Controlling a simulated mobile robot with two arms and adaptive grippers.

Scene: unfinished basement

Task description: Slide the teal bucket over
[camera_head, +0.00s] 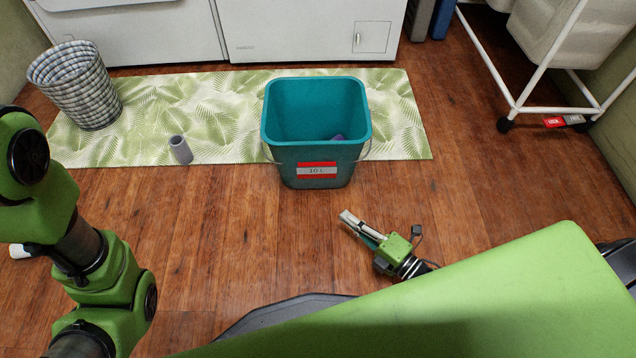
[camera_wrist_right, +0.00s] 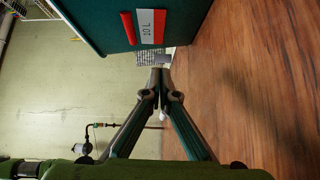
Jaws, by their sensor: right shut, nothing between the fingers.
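The teal bucket (camera_head: 316,150) stands upright, partly on the leaf-patterned mat and partly on the wood floor. It has a red and white "10 L" label and a thin wire handle lowered at its sides. Something small and purple (camera_head: 337,138) shows inside. My right gripper (camera_head: 346,217) is shut and empty, low over the floor in front of the bucket, apart from it. In the right wrist view the bucket (camera_wrist_right: 105,22) fills the top, beyond the shut fingertips (camera_wrist_right: 160,72). My left arm is at the left in the head view; its gripper is not clearly visible.
The leaf-patterned mat (camera_head: 220,105) lies along white appliances (camera_head: 310,30). A white-framed wheeled cart (camera_head: 515,105) is at the right. Floor beside the bucket is clear.

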